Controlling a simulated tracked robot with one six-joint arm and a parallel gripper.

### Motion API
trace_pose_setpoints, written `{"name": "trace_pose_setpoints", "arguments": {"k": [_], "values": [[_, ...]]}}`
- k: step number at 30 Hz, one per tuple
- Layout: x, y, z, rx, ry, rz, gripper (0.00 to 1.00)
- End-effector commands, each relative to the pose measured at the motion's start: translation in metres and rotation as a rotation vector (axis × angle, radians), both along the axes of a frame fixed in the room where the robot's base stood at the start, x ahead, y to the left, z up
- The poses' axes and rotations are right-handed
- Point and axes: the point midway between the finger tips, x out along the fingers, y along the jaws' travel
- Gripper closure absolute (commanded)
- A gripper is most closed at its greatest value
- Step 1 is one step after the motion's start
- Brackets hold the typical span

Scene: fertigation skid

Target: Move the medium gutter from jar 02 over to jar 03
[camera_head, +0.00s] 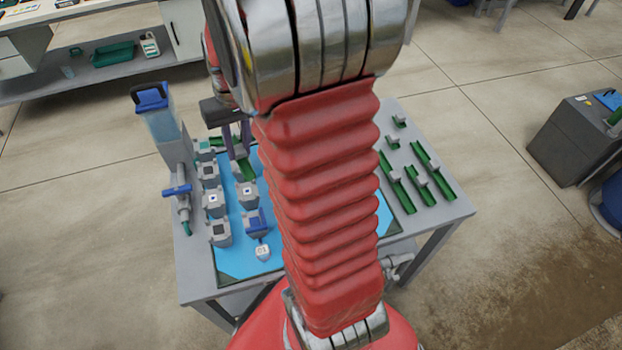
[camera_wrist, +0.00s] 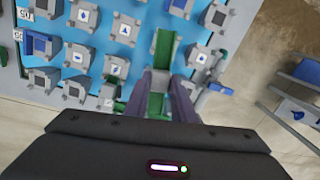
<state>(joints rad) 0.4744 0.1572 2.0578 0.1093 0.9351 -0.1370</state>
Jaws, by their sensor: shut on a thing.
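My gripper (camera_head: 237,148) is over the back left of the table, behind my arm. It is shut on a green gutter with a grey grip block (camera_wrist: 160,80). In the wrist view the gutter (camera_wrist: 163,46) sticks out beyond the fingertips (camera_wrist: 164,90), over the blue mat. In the head view its green channel (camera_head: 247,169) shows below the fingers. I cannot tell which are jar 02 and jar 03.
Several spare green gutters (camera_head: 420,178) lie on the table's right side. My arm hides the middle of the blue mat (camera_head: 235,262).

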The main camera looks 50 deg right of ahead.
Motion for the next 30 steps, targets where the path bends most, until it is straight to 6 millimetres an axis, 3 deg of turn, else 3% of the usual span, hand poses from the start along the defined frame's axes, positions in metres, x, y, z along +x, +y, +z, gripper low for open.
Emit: {"name": "trace_pose_setpoints", "arguments": {"k": [6,18,24,30], "values": [[0.042,0.036,-0.006,0.0,0.001,0.101,1.0],[0.107,0.116,-0.019,0.0,0.001,0.279,1.0],[0.131,0.16,-0.027,0.0,0.001,0.362,1.0],[0.141,0.183,-0.031,0.001,0.0,0.401,1.0]]}}
